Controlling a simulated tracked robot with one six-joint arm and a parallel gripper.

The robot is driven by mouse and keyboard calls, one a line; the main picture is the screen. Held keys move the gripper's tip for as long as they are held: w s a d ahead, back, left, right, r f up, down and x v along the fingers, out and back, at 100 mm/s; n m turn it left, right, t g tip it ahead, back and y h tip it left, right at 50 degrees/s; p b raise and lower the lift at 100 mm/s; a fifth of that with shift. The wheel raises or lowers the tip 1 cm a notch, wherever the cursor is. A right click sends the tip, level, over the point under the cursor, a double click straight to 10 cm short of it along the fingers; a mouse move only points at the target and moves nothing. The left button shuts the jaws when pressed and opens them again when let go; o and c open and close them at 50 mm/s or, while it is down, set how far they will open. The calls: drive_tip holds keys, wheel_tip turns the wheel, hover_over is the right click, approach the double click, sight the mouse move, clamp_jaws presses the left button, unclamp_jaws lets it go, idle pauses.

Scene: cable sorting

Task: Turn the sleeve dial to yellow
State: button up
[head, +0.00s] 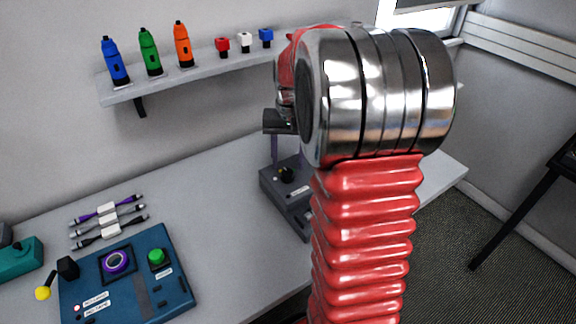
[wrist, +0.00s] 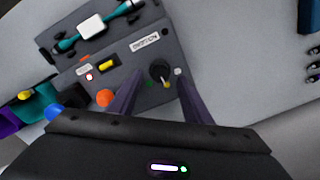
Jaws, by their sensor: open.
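A black dial (wrist: 159,70) sits on a grey machine (wrist: 130,50). In the wrist view small marks lie around it: a green one to its lower left, a pale one to its right, and a yellowish one near its lower edge. Which mark its pointer faces is hard to tell. The dial (head: 286,174) also shows in the head view, on the grey machine (head: 270,190). My gripper (wrist: 158,73) is open, its two purple fingers pointing toward the dial, one on each side. In the head view, my gripper (head: 287,164) hangs over the machine; contact cannot be told.
In the wrist view, a teal-ended cable (wrist: 92,28) lies across the machine, near a yellow button (wrist: 108,64) and an orange button (wrist: 105,97). In the head view, a blue control box (head: 125,285) and several cables (head: 108,222) are at left. A wall shelf (head: 200,70) holds coloured items.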

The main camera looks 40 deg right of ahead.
sight(290, 173)
wheel_tip(290, 173, up, 11)
drive_tip(key=shift+d+f, duration=0.15)
drive_tip(key=shift+f, duration=0.05)
idle(0.6)
drive_tip(key=s+a+f+n+t, duration=0.1)
drive_tip(key=s+a+n+t, duration=0.1)
drive_tip(key=s+a, duration=0.6)
drive_tip(key=s+a+f+n+t, duration=0.1)
drive_tip(key=s+a+n+t, duration=0.2)
drive_tip(key=s+a, duration=0.6)
drive_tip(key=a+n, duration=0.2)
drive_tip(key=a, duration=0.4)
drive_tip(key=shift+a+f, duration=0.15)
drive_tip(key=shift+a, duration=0.15)
